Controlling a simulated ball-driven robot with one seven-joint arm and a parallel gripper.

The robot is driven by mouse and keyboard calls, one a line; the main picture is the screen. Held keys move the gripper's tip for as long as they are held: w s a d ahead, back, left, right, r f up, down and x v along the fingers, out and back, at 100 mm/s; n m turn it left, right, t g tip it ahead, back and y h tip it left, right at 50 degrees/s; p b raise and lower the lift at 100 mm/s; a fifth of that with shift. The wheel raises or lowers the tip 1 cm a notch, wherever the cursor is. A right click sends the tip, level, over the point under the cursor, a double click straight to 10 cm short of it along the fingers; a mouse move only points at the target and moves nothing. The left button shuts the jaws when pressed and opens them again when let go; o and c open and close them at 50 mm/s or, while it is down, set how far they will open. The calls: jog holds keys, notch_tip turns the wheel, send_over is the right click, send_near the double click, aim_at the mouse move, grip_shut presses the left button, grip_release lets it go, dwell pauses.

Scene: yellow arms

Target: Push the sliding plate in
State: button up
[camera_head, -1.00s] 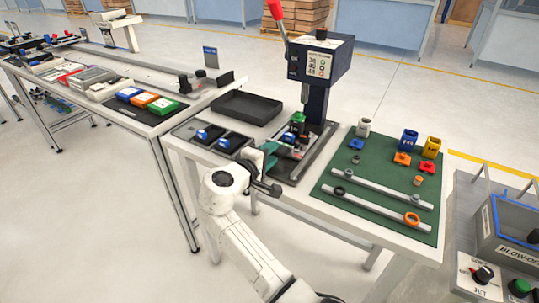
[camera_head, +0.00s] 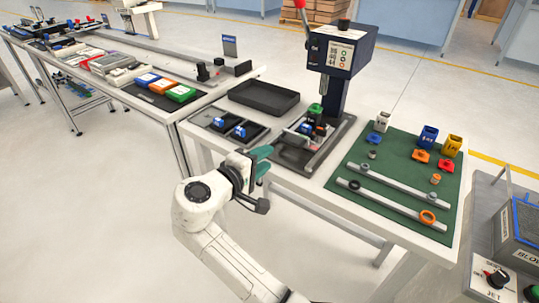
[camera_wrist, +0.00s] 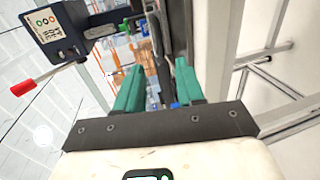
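The press (camera_head: 340,55) is dark blue with a red lever and stands on a grey base on the table. A light sliding plate (camera_head: 300,127) lies low at the front of this base and carries a fixture with a green-topped part (camera_head: 315,109) close to the press column. I cannot tell exactly how far the plate is in. My gripper (camera_head: 262,162) is in front of the table edge, left of and nearer than the plate, apart from it. In the wrist view its green fingers (camera_wrist: 157,90) are spread with nothing held between them.
A black tray (camera_head: 264,98) and two small bins with blue parts (camera_head: 239,131) are left of the press. A green mat (camera_head: 400,178) with coloured blocks and two rails is to the right. The table's front edge (camera_head: 330,212) runs beside my arm.

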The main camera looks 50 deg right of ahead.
jog(key=shift+a+r+n+p, duration=0.1)
jog(key=shift+r+n+p, duration=0.2)
jog(key=shift+p, duration=0.1)
jog(key=shift+c, duration=1.3)
jog(key=r+n+p, duration=0.1)
jog(key=n+p, duration=0.1)
jog(key=a+r+n+y+p, duration=0.1)
jog(key=n+p, duration=0.2)
jog(key=a+r+n+p, duration=0.1)
jog(key=n+p, duration=0.1)
jog(key=n, duration=0.1)
jog(key=shift+w, duration=0.3)
grip_shut()
jog(key=d+f+n+p, duration=0.1)
jog(key=d+n+p, duration=0.1)
jog(key=d+n, duration=0.1)
jog(key=w+d+f+n+y+p, duration=0.1)
jog(key=d+f+n+p, duration=0.1)
jog(key=d+n+p, duration=0.1)
jog(key=w+d+f+n+y+p, duration=0.1)
jog(key=d+n+p, duration=0.1)
jog(key=d+n, duration=0.1)
jog(key=shift+d+f+n+p, duration=0.3)
jog(key=shift+d+f+p, duration=0.1)
jog(key=shift+d, duration=0.25)
